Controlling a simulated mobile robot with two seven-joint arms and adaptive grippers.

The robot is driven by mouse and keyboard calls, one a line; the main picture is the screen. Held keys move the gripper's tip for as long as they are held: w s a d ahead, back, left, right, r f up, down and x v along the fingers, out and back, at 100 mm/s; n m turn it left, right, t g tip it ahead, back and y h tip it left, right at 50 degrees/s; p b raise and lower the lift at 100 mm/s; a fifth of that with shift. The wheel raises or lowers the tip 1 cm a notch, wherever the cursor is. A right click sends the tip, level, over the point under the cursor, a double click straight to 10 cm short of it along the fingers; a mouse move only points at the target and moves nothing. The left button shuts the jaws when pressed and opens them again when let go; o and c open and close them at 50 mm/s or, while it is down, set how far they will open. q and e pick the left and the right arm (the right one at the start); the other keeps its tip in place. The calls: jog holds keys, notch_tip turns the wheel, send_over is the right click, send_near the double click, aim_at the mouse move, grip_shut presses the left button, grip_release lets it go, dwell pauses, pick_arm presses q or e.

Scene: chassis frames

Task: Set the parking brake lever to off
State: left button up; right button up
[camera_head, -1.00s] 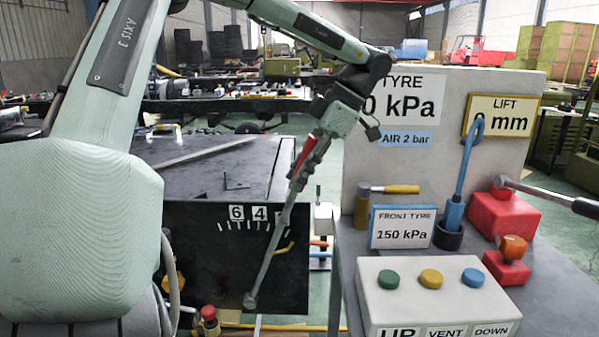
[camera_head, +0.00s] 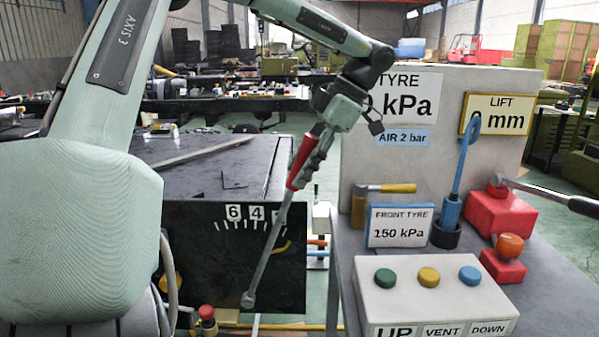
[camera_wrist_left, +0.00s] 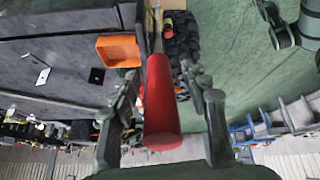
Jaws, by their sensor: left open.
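The parking brake lever is a long grey bar with a red handle (camera_head: 299,164), leaning up and to the right in front of the black box. Its round lower end (camera_head: 248,299) is near the box's bottom edge. My left gripper (camera_head: 316,158) is at the upper part of the red handle in the head view. In the left wrist view the handle (camera_wrist_left: 161,108) points toward the camera between the two open fingers (camera_wrist_left: 165,120), with visible gaps on both sides. My right gripper is not in view.
The black box (camera_head: 200,270) carries a number scale behind the lever. To the right, a grey bench holds a button box (camera_head: 430,305), a front tyre sign (camera_head: 400,226), a hammer (camera_head: 385,189), a blue hooked tool (camera_head: 465,165) and red blocks (camera_head: 500,213).

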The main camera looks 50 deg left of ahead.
pick_arm(q)
jog(key=v, duration=1)
jog(key=shift+w+d+r, duration=0.15)
jog(key=shift+d+r, duration=0.1)
jog(key=shift+r, duration=0.1)
